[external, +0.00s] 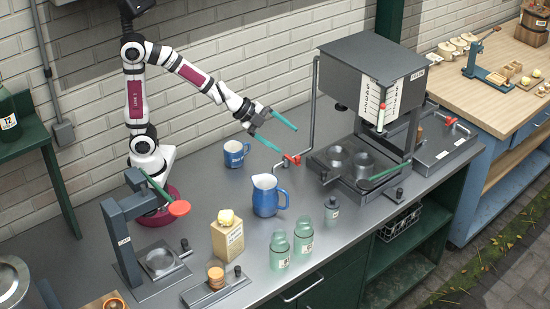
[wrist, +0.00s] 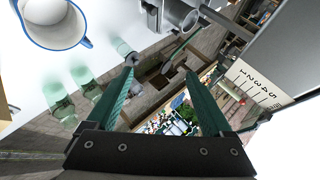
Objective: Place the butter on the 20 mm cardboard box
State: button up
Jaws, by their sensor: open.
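A pale yellow lump that looks like butter (external: 226,217) rests on top of a tan cardboard-coloured box (external: 228,241) at the front of the grey counter. The box has a white label; its print is too small to read. My gripper (external: 288,140) is open and empty, with two teal fingers spread apart. It is raised above the counter, behind and to the right of the box, near the blue jug. In the wrist view my gripper (wrist: 161,68) also shows nothing between its fingertips. The lump is not clear in the wrist view.
A blue jug (external: 266,196) and blue mug (external: 235,154) stand near my arm. Two green jars (external: 280,250) stand right of the box. A lever press (external: 118,235) stands left of it, and a large grey machine (external: 368,75) stands behind right. Small yellow pieces (external: 525,81) lie on the far wooden table.

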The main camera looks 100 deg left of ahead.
jog(key=s+a+n+g+y, duration=0.35)
jog(key=s+n+g, duration=0.2)
jog(key=s, duration=0.85)
jog(key=s+d+f+g+h, duration=0.2)
jog(key=s+d, duration=0.5)
jog(key=s, duration=0.6)
jog(key=f+n+g, duration=0.1)
jog(key=g, duration=0.1)
jog(key=shift+s+d+g, duration=0.2)
jog(key=shift+d+g, duration=0.15)
